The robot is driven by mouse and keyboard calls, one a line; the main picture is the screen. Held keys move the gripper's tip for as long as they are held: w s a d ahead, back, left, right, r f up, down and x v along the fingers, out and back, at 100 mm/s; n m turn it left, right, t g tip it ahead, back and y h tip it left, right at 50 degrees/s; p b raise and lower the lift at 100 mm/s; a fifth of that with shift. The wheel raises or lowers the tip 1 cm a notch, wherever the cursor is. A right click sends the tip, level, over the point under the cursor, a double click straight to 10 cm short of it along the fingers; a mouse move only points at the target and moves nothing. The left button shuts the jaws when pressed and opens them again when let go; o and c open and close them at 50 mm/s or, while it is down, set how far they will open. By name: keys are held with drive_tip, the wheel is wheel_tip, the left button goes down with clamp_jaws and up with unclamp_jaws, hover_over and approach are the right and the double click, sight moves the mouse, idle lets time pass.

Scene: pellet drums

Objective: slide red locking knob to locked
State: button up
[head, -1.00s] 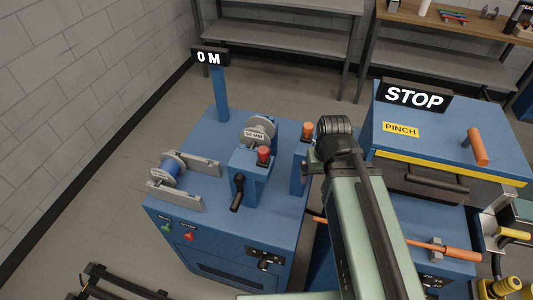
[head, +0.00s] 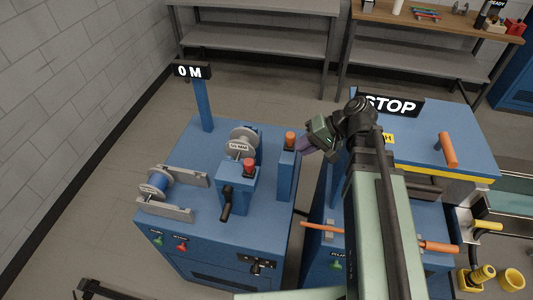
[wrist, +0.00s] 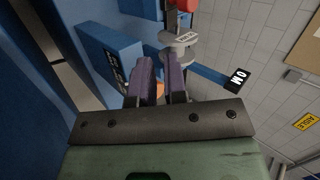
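A red knob (head: 249,167) sits on top of a blue block on the blue spooling machine (head: 205,215). In the wrist view the red knob (wrist: 184,4) is cut off by the top edge. My gripper (head: 303,147) is to the right of the knob, apart from it, beside a blue post with an orange cap (head: 290,138). In the wrist view my gripper (wrist: 162,66) has two purple fingers with an empty gap between them. I cannot read any lock marking at the knob.
A black crank handle (head: 226,206) sticks out in front of the knob's block. A grey spool with a label (head: 241,143) stands behind it. A "0 M" sign (head: 192,71) stands at the back left. A second blue machine with a STOP sign (head: 390,106) is on the right.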

drive_tip(key=shift+w+r, duration=0.1)
clamp_jaws()
drive_tip(key=shift+a, duration=0.1)
drive_tip(key=b, duration=0.7)
approach(250, 163)
drive_tip(key=shift+a+f, duration=1.75)
drive_tip(key=shift+f, duration=1.45)
drive_tip(key=shift+w, duration=0.4)
drive_tip(key=shift+w, duration=0.1)
